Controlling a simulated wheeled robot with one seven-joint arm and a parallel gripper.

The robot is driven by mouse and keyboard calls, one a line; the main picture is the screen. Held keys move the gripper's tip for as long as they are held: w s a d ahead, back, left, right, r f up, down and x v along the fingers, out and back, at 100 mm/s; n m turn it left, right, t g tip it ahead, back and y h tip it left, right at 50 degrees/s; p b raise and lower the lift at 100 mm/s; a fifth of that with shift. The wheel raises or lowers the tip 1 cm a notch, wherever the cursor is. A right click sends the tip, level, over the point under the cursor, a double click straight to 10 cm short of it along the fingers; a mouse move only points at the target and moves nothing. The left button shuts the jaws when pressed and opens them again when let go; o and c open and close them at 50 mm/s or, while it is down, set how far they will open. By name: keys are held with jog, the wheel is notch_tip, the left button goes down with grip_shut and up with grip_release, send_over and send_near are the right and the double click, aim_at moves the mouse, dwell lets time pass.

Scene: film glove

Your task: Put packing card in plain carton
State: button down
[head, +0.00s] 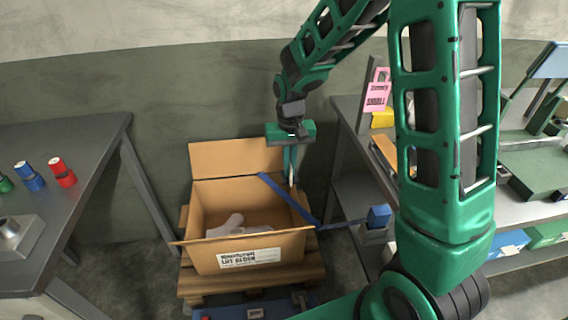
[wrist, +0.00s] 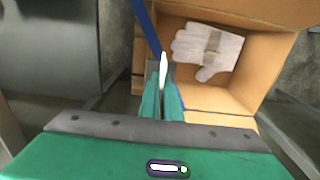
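My gripper (head: 290,165) points down at the back right of the open plain carton (head: 205,258), near its right wall. In the wrist view the green fingers (wrist: 163,98) are close together around a thin white piece seen nearly edge-on, which looks like the packing card (wrist: 163,65). The carton (wrist: 262,75) fills the right side of that view. The card appears beside or above the carton's edge; I cannot tell if it touches. A pale glove (head: 230,225) lies inside the carton, with a beige band around it in the wrist view (wrist: 205,50).
The carton stands on a wooden pallet (head: 245,290). A blue strap (head: 300,208) crosses its right side, near my fingers. A shelved bench (head: 345,105) with a pink sign (head: 377,97) stands right.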

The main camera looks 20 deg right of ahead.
aim_at(288, 180)
jog(key=shift+a, duration=0.2)
jog(key=shift+f, duration=0.1)
jog(key=shift+s+f, duration=0.1)
jog(key=shift+f, duration=2.25)
jog(key=shift+f, duration=0.1)
jog(key=shift+f, duration=9.45)
jog(key=c, duration=1.9)
grip_release()
